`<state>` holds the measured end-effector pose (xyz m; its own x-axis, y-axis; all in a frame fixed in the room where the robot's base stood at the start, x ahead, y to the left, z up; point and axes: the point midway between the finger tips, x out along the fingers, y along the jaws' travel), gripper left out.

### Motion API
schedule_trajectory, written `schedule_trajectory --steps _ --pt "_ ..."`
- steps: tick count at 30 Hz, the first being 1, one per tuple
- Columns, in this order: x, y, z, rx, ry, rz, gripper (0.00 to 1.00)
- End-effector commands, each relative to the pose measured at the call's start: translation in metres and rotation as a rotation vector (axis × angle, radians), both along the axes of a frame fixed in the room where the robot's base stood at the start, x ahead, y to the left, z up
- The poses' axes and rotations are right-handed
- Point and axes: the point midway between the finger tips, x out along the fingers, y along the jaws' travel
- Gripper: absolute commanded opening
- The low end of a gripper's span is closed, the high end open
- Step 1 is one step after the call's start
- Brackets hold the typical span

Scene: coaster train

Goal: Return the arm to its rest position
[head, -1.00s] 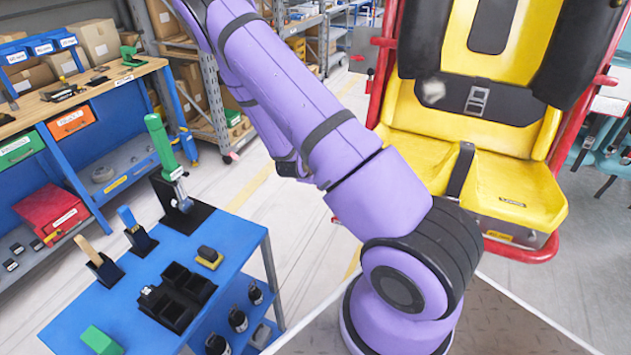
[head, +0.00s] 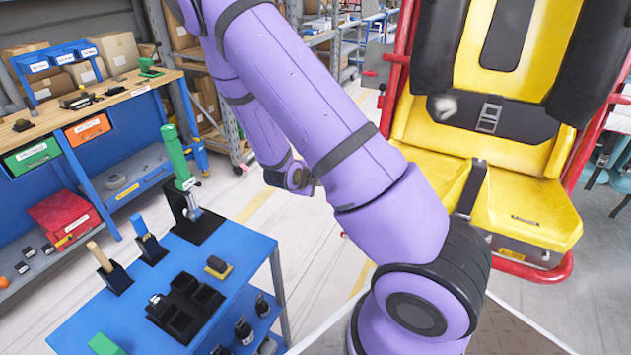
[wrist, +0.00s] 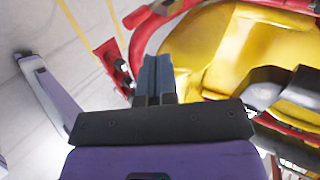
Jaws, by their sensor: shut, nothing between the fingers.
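My purple arm (head: 330,130) rises from its base at the lower right of the head view and leaves the frame at the top. Another purple link (head: 262,130) of mine shows behind it, with a dark end part-hidden by the nearer link. I cannot make out the fingers in the head view. In the wrist view, my gripper (wrist: 154,78) shows two dark grey fingers side by side, shut and empty. They point toward the floor and the edge of a yellow seat, apart from both as far as I can tell.
A yellow ride seat (head: 525,205) with a red frame stands at the right. A blue cart (head: 235,245) holds a green-handled tool (head: 177,160), black trays (head: 187,308) and small holders. A workbench (head: 95,105) stands at the left. Bare floor lies between cart and seat.

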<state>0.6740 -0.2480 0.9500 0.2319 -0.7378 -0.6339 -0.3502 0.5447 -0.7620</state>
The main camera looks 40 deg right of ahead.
Motion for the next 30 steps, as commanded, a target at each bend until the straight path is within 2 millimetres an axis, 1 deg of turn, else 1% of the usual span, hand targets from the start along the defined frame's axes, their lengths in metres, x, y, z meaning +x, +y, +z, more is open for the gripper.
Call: schedule_trajectory --steps 11,14,16,20,24,26,30 --pt "0.001 0.001 0.001 0.004 0.001 0.005 0.0" --pt "0.005 0.007 0.006 0.032 0.009 0.035 0.0" --pt "0.009 0.015 0.014 0.07 0.023 0.083 0.0" --pt "0.02 0.038 0.038 0.161 0.06 0.224 0.0" --pt "0.028 0.066 0.07 0.241 0.102 0.413 0.0" --pt "0.029 0.077 0.084 0.267 0.118 0.498 0.0" --pt "0.027 0.103 0.121 0.302 0.155 0.705 0.0"
